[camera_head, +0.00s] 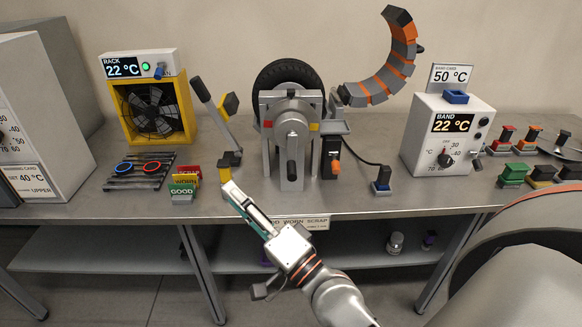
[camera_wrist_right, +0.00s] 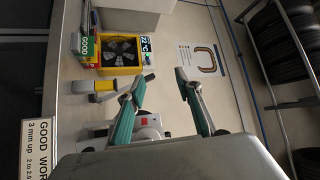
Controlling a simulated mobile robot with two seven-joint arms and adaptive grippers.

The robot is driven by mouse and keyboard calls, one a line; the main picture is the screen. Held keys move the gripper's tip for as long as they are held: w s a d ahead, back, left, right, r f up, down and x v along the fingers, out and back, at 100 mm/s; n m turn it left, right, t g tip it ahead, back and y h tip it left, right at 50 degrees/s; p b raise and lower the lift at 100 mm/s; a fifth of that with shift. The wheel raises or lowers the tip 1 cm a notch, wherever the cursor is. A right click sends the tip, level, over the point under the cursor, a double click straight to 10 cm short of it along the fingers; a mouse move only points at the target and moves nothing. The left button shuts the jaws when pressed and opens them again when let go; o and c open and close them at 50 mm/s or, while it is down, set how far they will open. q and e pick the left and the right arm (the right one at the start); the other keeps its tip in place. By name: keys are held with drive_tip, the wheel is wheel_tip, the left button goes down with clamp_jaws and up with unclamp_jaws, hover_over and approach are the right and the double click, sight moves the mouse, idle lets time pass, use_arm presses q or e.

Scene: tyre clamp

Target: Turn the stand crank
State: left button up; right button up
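The grey stand (camera_head: 270,135) holds a black tyre (camera_head: 287,72) upright at the middle of the bench. Its crank has a dark handle (camera_head: 292,146) at the front, hanging below a round hub. My left gripper is not in view.
A yellow-and-black lever fixture (camera_head: 225,174) stands close beyond my right fingertips. An orange-handled device (camera_head: 332,157) stands right of the crank; a heater box (camera_head: 447,137) is farther right.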

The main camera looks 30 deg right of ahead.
sight(291, 166)
drive_tip(key=w+d+r+m+t+h, duration=0.25)
drive_tip(key=d+m+h, duration=0.45)
drive_tip(key=m, duration=0.4)
drive_tip(key=d+f+m+g+h, duration=0.2)
drive_tip(key=d+f+m, duration=0.1)
drive_tip(key=m, duration=0.3)
drive_tip(key=w+d+f+m+g+h, duration=0.1)
drive_tip(key=d+f+m+g+h, duration=0.1)
drive_tip(key=m, duration=0.3)
drive_tip(key=w+d+f+m+g+h, duration=0.1)
drive_tip(key=d+f+m+g+h, duration=0.2)
drive_tip(key=m, duration=0.3)
drive_tip(key=shift+d+f+m+g+h, duration=0.3)
drive_tip(key=shift+d+g, duration=0.05)
drive_tip(key=shift+d, duration=0.05)
drive_tip(key=shift+w+d+f, duration=0.1)
drive_tip(key=shift+f, duration=0.1)
drive_tip(key=shift+x, duration=3.75)
